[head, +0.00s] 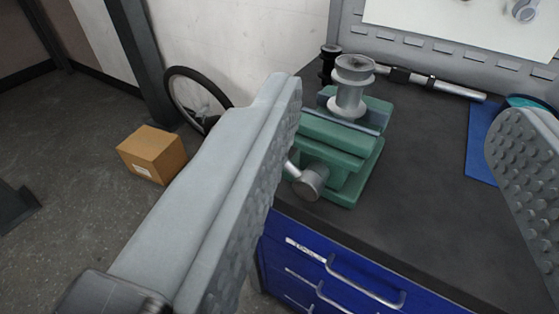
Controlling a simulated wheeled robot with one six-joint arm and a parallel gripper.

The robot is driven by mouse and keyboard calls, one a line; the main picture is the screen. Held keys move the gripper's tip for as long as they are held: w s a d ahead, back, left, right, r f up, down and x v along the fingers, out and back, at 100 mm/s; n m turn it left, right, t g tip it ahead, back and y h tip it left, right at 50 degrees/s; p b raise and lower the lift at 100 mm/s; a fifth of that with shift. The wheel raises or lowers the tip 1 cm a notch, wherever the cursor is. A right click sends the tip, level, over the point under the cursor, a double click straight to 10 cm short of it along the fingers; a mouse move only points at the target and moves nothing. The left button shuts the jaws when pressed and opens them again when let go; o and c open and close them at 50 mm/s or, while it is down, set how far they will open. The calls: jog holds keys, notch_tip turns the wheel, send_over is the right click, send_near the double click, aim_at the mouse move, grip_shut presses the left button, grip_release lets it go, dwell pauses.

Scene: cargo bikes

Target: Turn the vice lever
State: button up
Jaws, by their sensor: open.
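The green vice (345,140) stands on the dark bench top near its left front corner. A grey spool-shaped metal part (352,85) sits upright at its top. The vice lever (292,170) is a short pale bar beside the round metal screw end (311,183) at the vice's front; its left part is hidden behind my gripper's left finger. My gripper (400,150) is open and empty, with two grey studded fingers wide apart. The left finger overlaps the vice's left edge in the picture; I cannot tell whether it touches. The right finger is at the right picture edge.
The dark bench top (425,190) has blue drawers (330,275) with handles below. A metal bar (440,84) lies at the back, and a blue mat (480,150) at the right. A cardboard box (152,155) and a wheel (200,95) are on the left floor.

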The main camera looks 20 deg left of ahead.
jog(key=shift+w+a, duration=0.15)
jog(key=shift+w, duration=0.2)
jog(key=shift+c, duration=1.3)
jog(key=w+a+n+g+h, duration=0.4)
jog(key=w+a+n+g, duration=1)
jog(key=w+a+g, duration=0.4)
jog(key=shift+g, duration=0.4)
jog(key=x, duration=0.5)
jog(key=d+x, duration=0.1)
jog(key=x, duration=0.5)
jog(key=w+x, duration=0.1)
jog(key=x, duration=0.4)
jog(key=shift+d+f, duration=0.1)
jog(key=shift+d, duration=0.15)
grip_shut()
